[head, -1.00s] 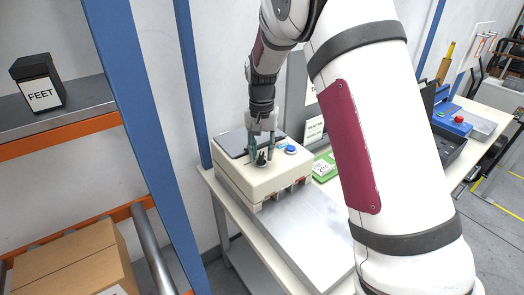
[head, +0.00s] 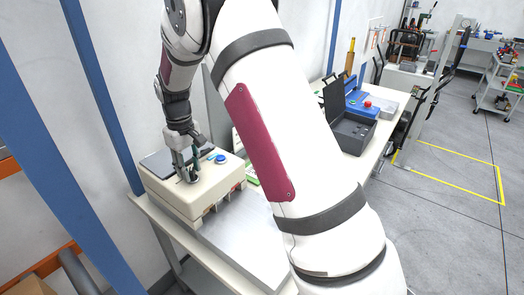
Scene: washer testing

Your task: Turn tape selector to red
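The beige machine (head: 220,182) stands on the left part of the bench, with a blue button (head: 220,159) and a dark flat panel (head: 157,162) on its top. My gripper (head: 187,176) points down at the machine's top, its fingertips low over the spot where a small dark knob (head: 193,177) shows. The fingers cover most of the knob, so I cannot tell its pointer direction or any colour marks. I also cannot tell whether the fingers press on it or stand apart around it.
My arm crosses the middle of the view and hides part of the bench. A metal plate (head: 240,240) lies in front of the machine. An open black case (head: 352,128) and a blue device with a red button (head: 367,104) stand farther right. A blue post (head: 100,90) rises at left.

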